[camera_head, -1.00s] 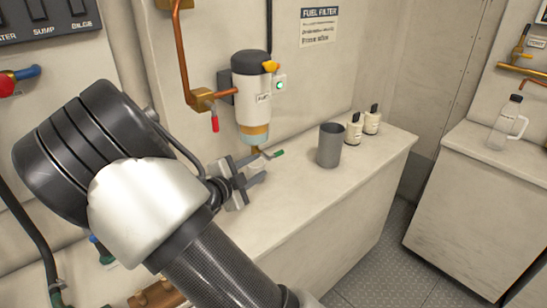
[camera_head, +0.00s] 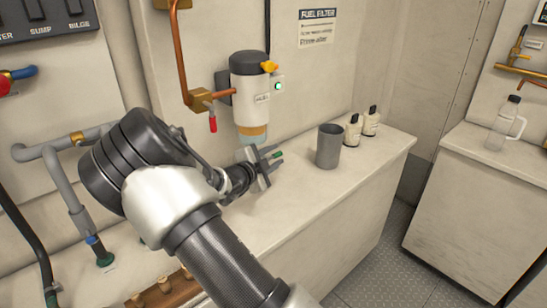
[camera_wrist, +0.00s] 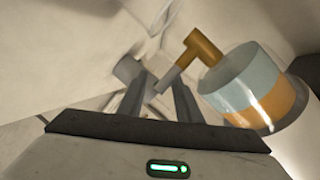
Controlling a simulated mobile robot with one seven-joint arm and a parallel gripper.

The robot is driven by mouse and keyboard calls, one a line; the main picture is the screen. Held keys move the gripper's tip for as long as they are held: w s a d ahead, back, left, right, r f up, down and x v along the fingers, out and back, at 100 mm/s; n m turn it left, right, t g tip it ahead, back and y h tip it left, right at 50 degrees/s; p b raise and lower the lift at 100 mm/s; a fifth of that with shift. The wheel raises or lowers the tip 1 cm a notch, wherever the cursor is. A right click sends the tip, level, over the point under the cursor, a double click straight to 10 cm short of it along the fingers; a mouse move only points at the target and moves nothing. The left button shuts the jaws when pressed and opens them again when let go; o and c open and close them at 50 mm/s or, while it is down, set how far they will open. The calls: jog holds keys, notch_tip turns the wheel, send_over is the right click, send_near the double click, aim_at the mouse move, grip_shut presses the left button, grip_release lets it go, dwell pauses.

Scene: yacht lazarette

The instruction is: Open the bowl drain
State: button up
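The fuel filter (camera_head: 250,90) is on the wall, with a clear bowl (camera_head: 252,133) below its white body. In the wrist view the bowl (camera_wrist: 238,82) shows an orange and a pale blue layer. A brass drain fitting (camera_wrist: 203,48) projects from its bottom end, with a grey piece at its tip. Contact with the handle cannot be told.
A grey cup (camera_head: 329,147) and two small bottles (camera_head: 362,126) stand on the counter to the right. A red-handled valve (camera_head: 212,122) and copper pipe are left of the filter. Grey pipes (camera_head: 62,165) are further left.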

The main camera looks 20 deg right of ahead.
grip_shut()
jog(key=shift+f+b, duration=0.15)
jog(key=shift+b, duration=0.4)
jog(key=shift+f+t+h+b, duration=0.1)
jog(key=shift+t+h+b, duration=0.3)
jog(key=shift+b, duration=0.6)
jog(key=t+h+b, duration=0.1)
jog(key=b, duration=0.1)
jog(key=shift+a+n+b, duration=0.1)
jog(key=shift+n+b, duration=0.2)
jog(key=shift+n, duration=0.1)
jog(key=r+t+h+b, duration=0.1)
jog(key=b, duration=0.3)
jog(key=shift+a+n+h, duration=0.1)
jog(key=shift+n+h, duration=0.3)
jog(key=shift+r+t+b, duration=0.3)
jog(key=shift+t+b, duration=0.3)
jog(key=shift+b, duration=0.15)
jog(key=shift+r+h, duration=0.1)
jog(key=shift+h, duration=0.2)
